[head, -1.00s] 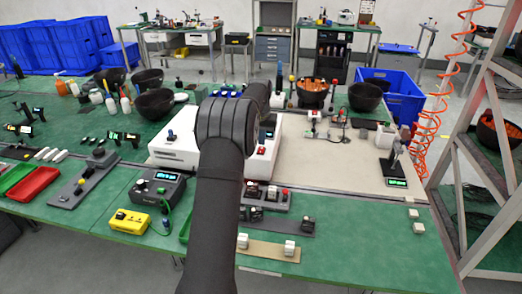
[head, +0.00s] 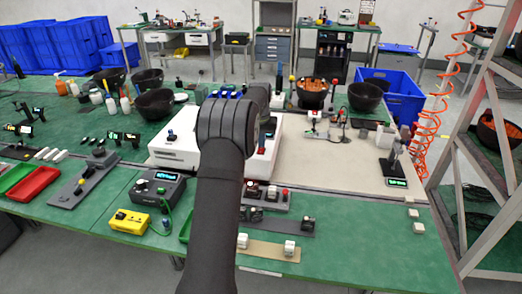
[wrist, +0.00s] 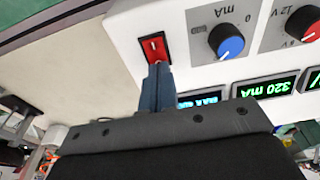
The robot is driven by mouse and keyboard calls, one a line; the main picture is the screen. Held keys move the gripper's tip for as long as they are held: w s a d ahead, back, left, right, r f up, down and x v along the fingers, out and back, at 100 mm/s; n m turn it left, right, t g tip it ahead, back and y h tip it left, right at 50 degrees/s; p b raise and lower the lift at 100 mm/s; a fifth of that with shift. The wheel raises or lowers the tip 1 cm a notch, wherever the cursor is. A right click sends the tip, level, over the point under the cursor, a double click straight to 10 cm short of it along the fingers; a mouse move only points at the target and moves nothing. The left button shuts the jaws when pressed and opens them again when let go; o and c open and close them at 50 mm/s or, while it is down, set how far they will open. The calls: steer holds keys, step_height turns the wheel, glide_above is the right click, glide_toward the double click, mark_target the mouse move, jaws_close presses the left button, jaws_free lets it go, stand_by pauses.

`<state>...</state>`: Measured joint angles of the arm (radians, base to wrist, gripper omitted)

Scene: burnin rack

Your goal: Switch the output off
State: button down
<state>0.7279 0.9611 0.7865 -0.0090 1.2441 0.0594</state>
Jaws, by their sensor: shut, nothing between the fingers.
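The white power supply (wrist: 130,40) fills the upper part of the wrist view, its labels upside down. Its red rocker switch (wrist: 154,48) sits in a dark frame at the panel's end. My gripper (wrist: 157,70) is shut and empty, with its blue-grey fingertips right at the switch's near edge. I cannot tell whether they touch it. A blue knob (wrist: 230,47) marked mA and a red knob are beside it. A green display (wrist: 300,98) reads 320 mA, and a blue display is partly covered by the fingers. In the head view my arm hides much of the white housing (head: 262,166).
A grey box with a display (head: 158,188) and a yellow box (head: 130,221) stand at the front left. Grey switch blocks (head: 265,196) lie in front of the supply. A beige mat (head: 345,170) to the right has clear space.

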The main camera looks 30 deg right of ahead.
steer(key=shift+f, duration=0.35)
steer(key=shift+r, duration=3.55)
step_height(320, 180, down, 7)
